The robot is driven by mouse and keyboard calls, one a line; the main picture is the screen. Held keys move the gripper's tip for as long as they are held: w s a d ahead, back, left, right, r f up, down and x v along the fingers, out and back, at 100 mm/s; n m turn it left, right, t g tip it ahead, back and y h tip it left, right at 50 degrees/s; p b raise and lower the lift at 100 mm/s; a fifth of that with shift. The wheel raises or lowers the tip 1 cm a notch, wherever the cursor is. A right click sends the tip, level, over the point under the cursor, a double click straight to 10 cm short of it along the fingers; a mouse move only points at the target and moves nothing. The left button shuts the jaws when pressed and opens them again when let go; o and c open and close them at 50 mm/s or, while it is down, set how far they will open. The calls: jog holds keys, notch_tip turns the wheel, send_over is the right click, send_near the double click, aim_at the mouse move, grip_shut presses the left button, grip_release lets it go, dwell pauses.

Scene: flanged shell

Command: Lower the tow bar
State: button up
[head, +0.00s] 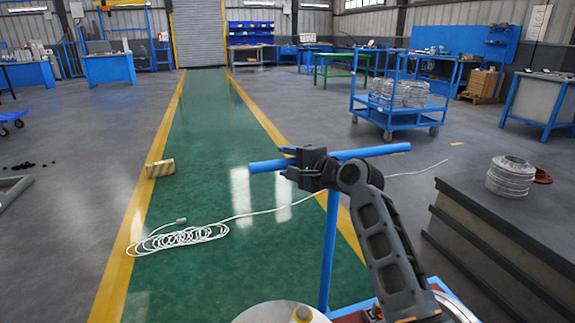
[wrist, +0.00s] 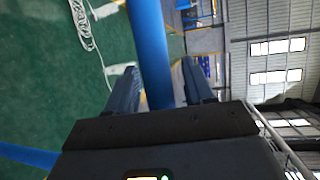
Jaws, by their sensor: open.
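The tow bar (head: 378,151) is a blue T-shaped handle. Its upright post (head: 328,245) rises from the cart in the foreground, and its crossbar lies across the top. My gripper (head: 287,163) is at the left half of the crossbar, near the post. In the wrist view the crossbar (wrist: 150,45) runs between the two open fingers of my gripper (wrist: 160,68), with gaps visible on both sides. A second blue piece of the bar (wrist: 28,155) shows at the lower left there. My gripper and arm hide part of the crossbar in the head view.
A coiled white cable (head: 180,238) lies on the green lane and stretches right behind the post. A small yellowish block (head: 160,168) lies at the lane's left edge. A dark platform (head: 510,235) stands at right. A blue trolley (head: 400,116) stands behind. The lane ahead is mostly clear.

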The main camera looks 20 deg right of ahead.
jog(key=shift+w+a, duration=0.1)
jog(key=shift+w, duration=0.1)
grip_shut()
dwell(0.4)
